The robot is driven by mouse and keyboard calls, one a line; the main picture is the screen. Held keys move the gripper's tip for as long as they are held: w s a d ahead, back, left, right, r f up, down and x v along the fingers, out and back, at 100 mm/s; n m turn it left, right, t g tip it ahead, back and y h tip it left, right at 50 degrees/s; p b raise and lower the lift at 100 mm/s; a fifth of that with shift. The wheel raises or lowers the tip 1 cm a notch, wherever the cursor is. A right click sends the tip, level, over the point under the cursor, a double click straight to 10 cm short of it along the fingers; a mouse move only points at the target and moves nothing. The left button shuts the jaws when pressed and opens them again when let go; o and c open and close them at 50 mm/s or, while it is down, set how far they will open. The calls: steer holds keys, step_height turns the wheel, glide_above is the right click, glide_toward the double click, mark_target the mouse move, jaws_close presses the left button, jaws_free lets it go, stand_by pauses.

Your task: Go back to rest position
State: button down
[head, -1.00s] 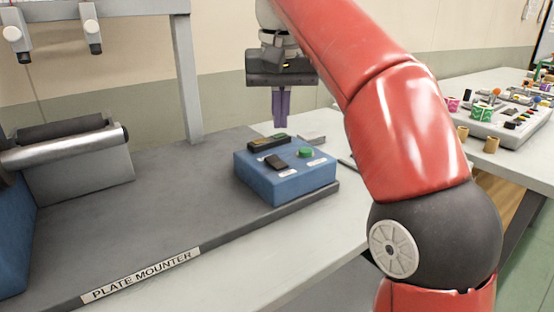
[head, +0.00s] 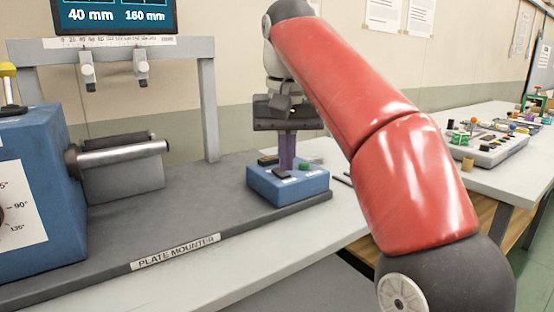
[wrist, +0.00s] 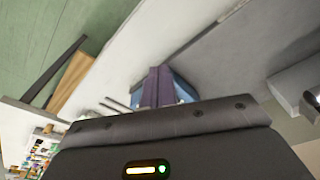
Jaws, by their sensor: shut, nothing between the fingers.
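My gripper (head: 287,165) points down with its purple fingers together and nothing between them. In the head view its tips overlap the blue control box (head: 290,188), which has a green button and dark switches on top. I cannot tell from this view how far above the box the tips are. In the wrist view my gripper (wrist: 158,75) shows its purple fingers in front of the blue box (wrist: 184,88), hiding most of it. My red arm reaches across the right of the head view.
The plate mounter base (head: 150,215) carries a blue dial unit (head: 35,190), a metal roller (head: 125,153) and a grey frame (head: 208,110) with two camera-like units. A screen (head: 115,15) is above. A second table at right holds a tray (head: 485,150) of small parts.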

steer(key=s+d+f+t, duration=0.2)
steer(key=s+d+f, duration=0.5)
steer(key=s+f, duration=0.3)
steer(key=s+d+f+t, duration=0.1)
steer(key=s+d+f, duration=0.5)
steer(key=s+f, duration=0.4)
step_height(320, 180, down, 6)
steer(key=shift+d+r+m+t, duration=0.1)
steer(key=shift+d+m+t, duration=0.25)
steer(key=shift+m+t, duration=0.05)
